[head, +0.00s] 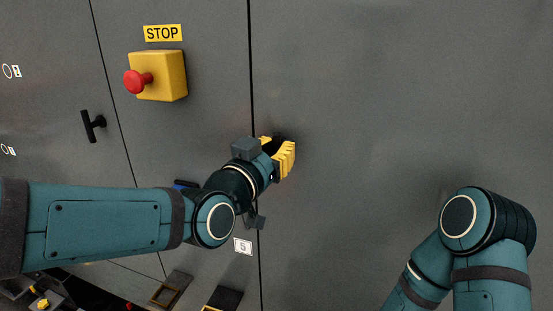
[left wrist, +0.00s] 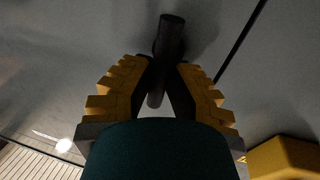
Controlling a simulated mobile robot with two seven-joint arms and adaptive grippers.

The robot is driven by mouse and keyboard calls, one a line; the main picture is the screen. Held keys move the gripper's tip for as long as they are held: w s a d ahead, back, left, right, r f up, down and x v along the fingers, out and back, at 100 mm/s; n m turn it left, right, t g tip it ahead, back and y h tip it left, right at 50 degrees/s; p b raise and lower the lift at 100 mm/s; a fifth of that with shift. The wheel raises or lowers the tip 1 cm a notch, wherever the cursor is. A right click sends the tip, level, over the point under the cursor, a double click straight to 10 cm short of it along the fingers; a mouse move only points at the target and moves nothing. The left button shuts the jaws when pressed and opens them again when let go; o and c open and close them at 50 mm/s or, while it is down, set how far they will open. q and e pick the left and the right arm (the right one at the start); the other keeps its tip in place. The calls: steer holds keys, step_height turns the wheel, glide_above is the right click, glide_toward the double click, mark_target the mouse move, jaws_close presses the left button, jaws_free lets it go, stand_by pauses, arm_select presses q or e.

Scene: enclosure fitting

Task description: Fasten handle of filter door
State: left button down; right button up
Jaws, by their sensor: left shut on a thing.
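The filter door appears to be the large grey panel (head: 400,90) right of a dark vertical seam in the head view. Its handle is a dark bar (left wrist: 172,35) in the left wrist view, standing out between the yellow fingers. My left gripper (head: 280,156) is at the door's left edge, just right of the seam. It is shut on the handle; its fingers (left wrist: 160,88) lie on either side of the bar. In the head view the gripper mostly hides the handle. My right gripper is out of view; only my right arm shows at lower right.
A yellow box with a red button (head: 160,76) sits under a STOP sign (head: 162,33) on the panel to the left. Another black handle (head: 92,126) is farther left. A label marked 5 (head: 243,246) is below my left wrist. The large door's middle is clear.

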arm_select(q)
steer(key=c, duration=0.9)
jaws_free()
steer(key=v, duration=1.2)
